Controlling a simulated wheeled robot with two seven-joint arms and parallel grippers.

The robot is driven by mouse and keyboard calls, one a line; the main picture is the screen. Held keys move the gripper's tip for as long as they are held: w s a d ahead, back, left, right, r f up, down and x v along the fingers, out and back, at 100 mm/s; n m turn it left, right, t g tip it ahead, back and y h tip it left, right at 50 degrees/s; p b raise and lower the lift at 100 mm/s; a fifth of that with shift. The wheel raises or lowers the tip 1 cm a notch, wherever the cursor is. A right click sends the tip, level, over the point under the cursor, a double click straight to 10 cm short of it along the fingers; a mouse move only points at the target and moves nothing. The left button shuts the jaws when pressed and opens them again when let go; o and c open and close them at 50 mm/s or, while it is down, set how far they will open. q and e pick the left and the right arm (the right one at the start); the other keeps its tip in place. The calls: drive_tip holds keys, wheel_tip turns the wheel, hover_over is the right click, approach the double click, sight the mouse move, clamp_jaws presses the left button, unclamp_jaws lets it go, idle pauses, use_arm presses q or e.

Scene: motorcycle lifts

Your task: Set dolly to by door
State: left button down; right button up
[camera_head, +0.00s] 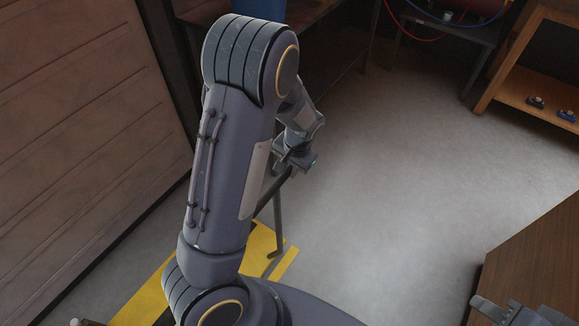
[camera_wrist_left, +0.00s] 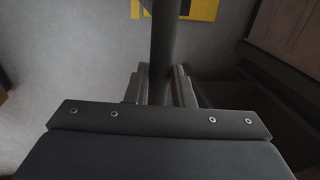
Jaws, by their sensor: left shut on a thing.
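My left gripper (camera_head: 297,158) is shut on a dark tube, which I take to be the handle of the dolly (camera_head: 278,225). In the left wrist view, the dolly's dark bar (camera_wrist_left: 164,45) runs between the two fingers of my left gripper (camera_wrist_left: 160,88). The rest of the dolly is hidden behind my left arm. A yellow floor marking (camera_head: 150,303) lies by the large panelled door (camera_head: 80,120) at left, and the tube's lower end shows over it. My right gripper (camera_head: 515,312) is partly in view at the bottom right corner; its jaw opening is unclear.
A wooden bench or cabinet (camera_head: 535,255) stands at the right. A wooden shelf (camera_head: 535,85) with small items is at the back right. A dark bench (camera_head: 325,45) stands at the back. The grey floor (camera_head: 400,160) in the middle is clear.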

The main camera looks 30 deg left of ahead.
use_arm(q)
drive_tip(key=shift+a, duration=0.55)
drive_tip(key=w+a+b, duration=0.2)
drive_tip(key=a, duration=2.4)
drive_tip(key=shift+a+r, duration=0.15)
drive_tip(key=shift+a, duration=0.05)
drive_tip(key=c, duration=1.6)
unclamp_jaws()
drive_tip(key=shift+c, duration=0.2)
drive_tip(key=o, duration=0.4)
drive_tip(key=shift+a, duration=0.1)
drive_tip(key=shift+b, duration=0.3)
drive_tip(key=shift+d+r, duration=0.3)
drive_tip(key=shift+r, duration=0.95)
drive_tip(key=shift+d+r, duration=0.25)
drive_tip(key=shift+r, duration=1)
drive_tip(key=shift+d+r, duration=0.3)
drive_tip(key=shift+r, duration=0.95)
